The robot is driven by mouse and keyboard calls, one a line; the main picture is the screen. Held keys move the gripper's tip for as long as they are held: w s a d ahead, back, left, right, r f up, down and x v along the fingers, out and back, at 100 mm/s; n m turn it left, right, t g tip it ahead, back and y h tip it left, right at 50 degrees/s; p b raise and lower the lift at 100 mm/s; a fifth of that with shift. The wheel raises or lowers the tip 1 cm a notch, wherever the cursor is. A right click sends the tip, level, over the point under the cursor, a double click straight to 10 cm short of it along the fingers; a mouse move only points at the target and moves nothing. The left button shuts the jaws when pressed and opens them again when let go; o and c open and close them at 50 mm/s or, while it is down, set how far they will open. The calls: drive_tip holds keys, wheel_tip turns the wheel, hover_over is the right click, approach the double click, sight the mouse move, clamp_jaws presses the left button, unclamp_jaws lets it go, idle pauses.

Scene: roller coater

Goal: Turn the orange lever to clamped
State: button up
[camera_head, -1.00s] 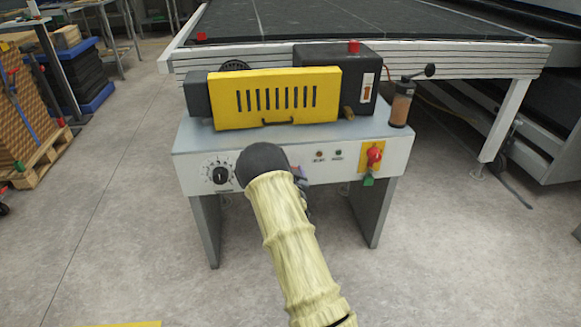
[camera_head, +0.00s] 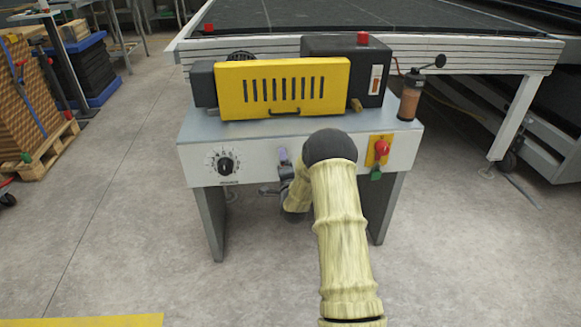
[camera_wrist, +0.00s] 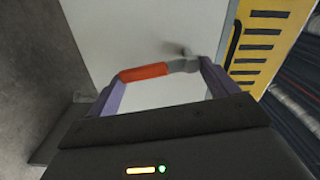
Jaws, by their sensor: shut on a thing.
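The orange lever (camera_wrist: 143,73) shows in the wrist view, with an orange grip and a grey arm (camera_wrist: 184,66) that runs right to a pivot on a pale panel. It lies across between the two purple fingers of my gripper (camera_wrist: 160,76), which is shut on it end to end. In the head view my gripper (camera_head: 285,168) is at the front panel (camera_head: 258,165) of the roller coater, right of the black dial. There my arm and gripper hide the lever. I cannot read any clamped marking.
The yellow slotted guard (camera_head: 283,88) sits on top of the machine. A black dial (camera_head: 226,166) is on the panel's left, and a red switch on a yellow plate (camera_head: 381,149) is on its right. A brown-filled bottle (camera_head: 409,98) stands at the right edge. Floor in front is clear.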

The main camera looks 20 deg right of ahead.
drive_tip(key=shift+a+f+m, duration=0.2)
drive_tip(key=shift+f+m, duration=0.2)
drive_tip(key=shift+m, duration=0.7)
drive_tip(key=o, duration=1)
drive_tip(key=shift+o, duration=1)
drive_tip(key=shift+a+r, duration=0.1)
drive_tip(key=shift+r, duration=0.05)
drive_tip(key=p+v, duration=0.3)
drive_tip(key=v, duration=1.4)
drive_tip(key=shift+s, duration=0.25)
drive_tip(key=shift+w+a+r, duration=0.1)
drive_tip(key=shift+a, duration=0.1)
